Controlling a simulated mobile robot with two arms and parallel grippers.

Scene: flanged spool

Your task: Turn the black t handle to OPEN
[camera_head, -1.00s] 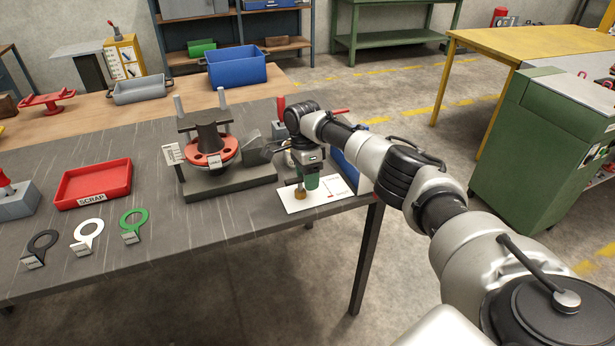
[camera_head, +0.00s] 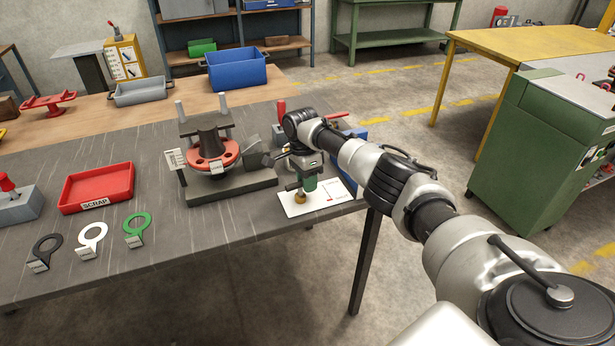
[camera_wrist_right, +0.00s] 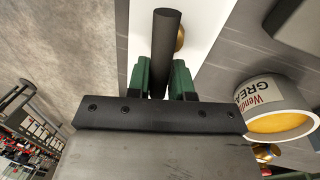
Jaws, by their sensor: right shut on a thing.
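My right gripper (camera_head: 306,185) is at the right end of the grey table, low over a white card (camera_head: 328,202). In the right wrist view its green fingers (camera_wrist_right: 160,78) are shut on the black t handle (camera_wrist_right: 167,40), a dark bar that runs between them and sticks out past the tips. In the head view a dark end of the handle (camera_head: 292,186) shows left of the fingers, above a brass base (camera_head: 300,196) on the card. The print on the card is too small to read. My left gripper is not in view.
A fixture with a red flanged spool (camera_head: 212,155) stands left of the gripper. A red SCRAP tray (camera_head: 97,188) and black, white and green ring tags lie farther left. A grease tin (camera_wrist_right: 280,108) is close by in the wrist view. A blue bin stands behind my arm.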

